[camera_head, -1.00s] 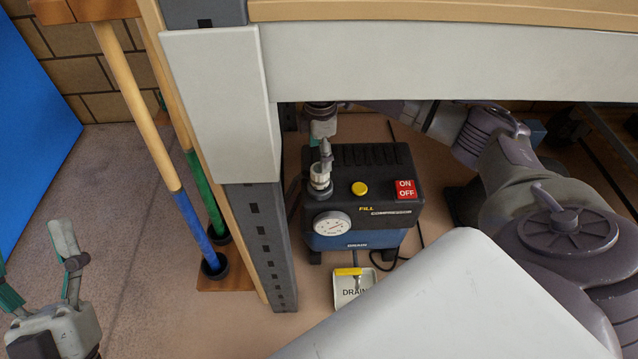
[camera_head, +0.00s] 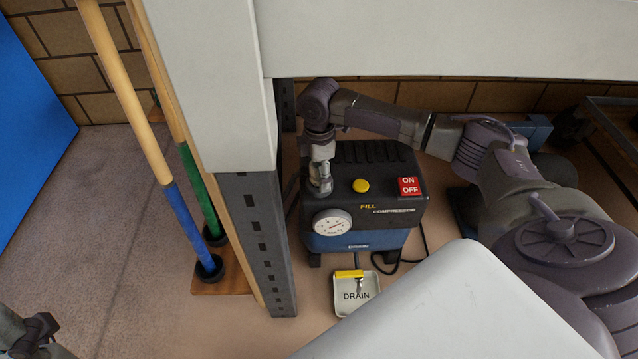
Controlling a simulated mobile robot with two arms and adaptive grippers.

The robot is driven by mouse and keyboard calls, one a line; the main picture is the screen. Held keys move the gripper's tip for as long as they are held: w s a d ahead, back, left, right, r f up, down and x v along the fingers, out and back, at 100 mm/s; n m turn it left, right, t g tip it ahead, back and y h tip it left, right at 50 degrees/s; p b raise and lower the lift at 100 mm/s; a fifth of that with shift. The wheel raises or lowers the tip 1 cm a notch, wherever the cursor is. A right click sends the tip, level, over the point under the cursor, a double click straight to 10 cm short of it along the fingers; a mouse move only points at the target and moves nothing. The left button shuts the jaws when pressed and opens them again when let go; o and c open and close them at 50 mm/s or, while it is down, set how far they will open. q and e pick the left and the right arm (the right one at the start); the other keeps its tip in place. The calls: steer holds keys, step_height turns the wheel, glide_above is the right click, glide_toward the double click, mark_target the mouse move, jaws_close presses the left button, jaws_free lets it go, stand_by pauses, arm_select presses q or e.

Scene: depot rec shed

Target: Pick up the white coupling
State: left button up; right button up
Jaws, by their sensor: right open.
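The compressor (camera_head: 368,200) stands on the floor under the shelf, with a black top and a blue front. The pale coupling (camera_head: 319,187) is at its top left corner, above the round gauge, and is mostly covered by my gripper. My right gripper (camera_head: 321,174) points down at the coupling and is open, with its fingers at or around it. I cannot tell whether they touch it. My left gripper (camera_head: 36,332) shows only in part at the bottom left corner, away from the compressor, and its jaws are not clear.
A yellow button (camera_head: 361,186) and a red ON/OFF switch (camera_head: 409,186) are on the compressor top. A drain tray (camera_head: 343,306) lies in front. A grey shelf post (camera_head: 262,235) stands close on the left, and a pale beam (camera_head: 450,40) crosses above. Blue and green handles (camera_head: 187,224) lean farther left.

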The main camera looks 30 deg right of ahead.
steer(key=shift+c, duration=0.4)
steer(key=c, duration=1.2)
